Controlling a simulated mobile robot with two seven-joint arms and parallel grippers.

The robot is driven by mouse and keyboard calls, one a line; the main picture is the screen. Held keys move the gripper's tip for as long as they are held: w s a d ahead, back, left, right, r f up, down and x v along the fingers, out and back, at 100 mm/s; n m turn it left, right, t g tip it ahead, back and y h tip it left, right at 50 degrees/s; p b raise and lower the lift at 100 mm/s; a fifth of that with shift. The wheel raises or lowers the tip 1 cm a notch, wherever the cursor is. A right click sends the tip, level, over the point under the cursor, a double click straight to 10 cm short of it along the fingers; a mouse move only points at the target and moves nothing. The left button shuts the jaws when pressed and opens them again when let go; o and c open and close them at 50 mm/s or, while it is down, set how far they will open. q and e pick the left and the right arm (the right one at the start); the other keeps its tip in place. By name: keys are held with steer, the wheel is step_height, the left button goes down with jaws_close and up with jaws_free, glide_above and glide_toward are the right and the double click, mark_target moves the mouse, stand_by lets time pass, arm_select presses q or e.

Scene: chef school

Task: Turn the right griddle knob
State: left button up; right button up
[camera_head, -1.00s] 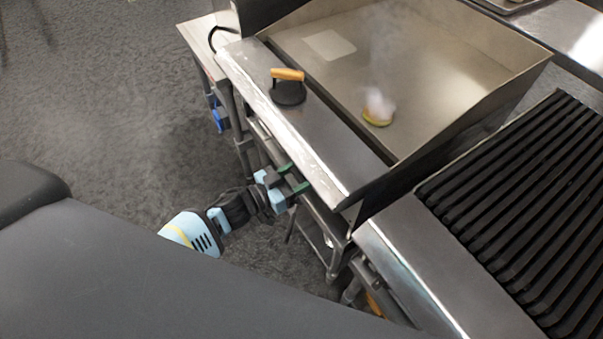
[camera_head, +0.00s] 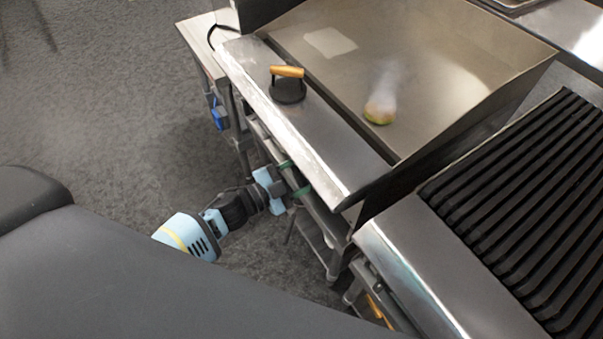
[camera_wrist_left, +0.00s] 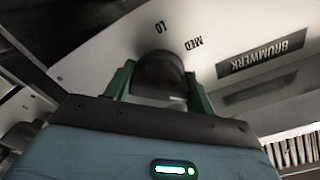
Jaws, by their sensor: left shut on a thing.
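The griddle knob (camera_wrist_left: 160,70) is a dark round knob on the pale front panel in the left wrist view. The green fingers of my left gripper (camera_wrist_left: 160,88) lie on both sides of it, shut on it. The panel reads "LO" and "MED" beside the knob. In the head view, my left gripper (camera_head: 293,178) reaches under the front ledge of the griddle (camera_head: 420,60), and the ledge hides the knob there. My right gripper is out of view.
A press with a wooden handle (camera_head: 288,86) stands on the steel ledge. A small steaming food item (camera_head: 379,113) lies on the griddle plate. A black ribbed grill (camera_head: 525,195) is at the right. Floor is clear left of my arm.

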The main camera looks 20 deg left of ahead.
arm_select(q)
steer(key=m+b, duration=0.1)
steer(key=m, duration=0.3)
steer(key=shift+f+m, duration=0.1)
steer(key=shift+m, duration=0.2)
steer(key=m+b, duration=0.1)
steer(key=m, duration=0.2)
steer(key=shift+m+b, duration=0.3)
steer(key=shift+m, duration=0.8)
steer(key=o, duration=0.8)
steer(key=shift+o, duration=0.9)
